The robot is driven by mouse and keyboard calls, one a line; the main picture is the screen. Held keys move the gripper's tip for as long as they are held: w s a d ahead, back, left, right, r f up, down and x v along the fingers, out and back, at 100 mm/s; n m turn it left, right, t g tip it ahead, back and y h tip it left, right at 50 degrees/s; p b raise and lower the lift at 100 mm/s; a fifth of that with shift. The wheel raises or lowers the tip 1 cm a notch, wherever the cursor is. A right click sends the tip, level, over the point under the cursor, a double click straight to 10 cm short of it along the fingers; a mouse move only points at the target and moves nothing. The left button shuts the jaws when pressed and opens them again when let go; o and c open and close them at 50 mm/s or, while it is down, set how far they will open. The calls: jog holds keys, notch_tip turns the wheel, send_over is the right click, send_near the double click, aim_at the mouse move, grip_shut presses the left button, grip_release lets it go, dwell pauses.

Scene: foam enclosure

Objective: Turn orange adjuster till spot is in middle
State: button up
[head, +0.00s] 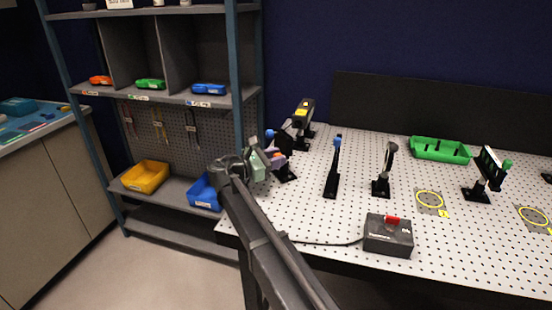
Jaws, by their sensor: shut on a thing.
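My gripper (262,163) is at the left end of the perforated optics table, beside a black mirror mount (287,172). The mount has a blue knob at its top left. The jaws are closed at the mount's near-left side, where a small orange patch of the adjuster (280,154) shows. The gripper hides most of the adjuster and the exact contact.
A black and yellow laser-like unit (304,115) stands behind the mount. Two slim posts (333,170) (386,168) stand mid-table. A grey box with a red switch (389,235) sits in front. A green tray (440,149) lies behind. Shelving (180,97) is close at left.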

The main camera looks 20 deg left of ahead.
jog(key=shift+m, duration=3.3)
jog(key=o, duration=0.9)
jog(key=v, duration=1)
jog(key=shift+s+a, duration=0.3)
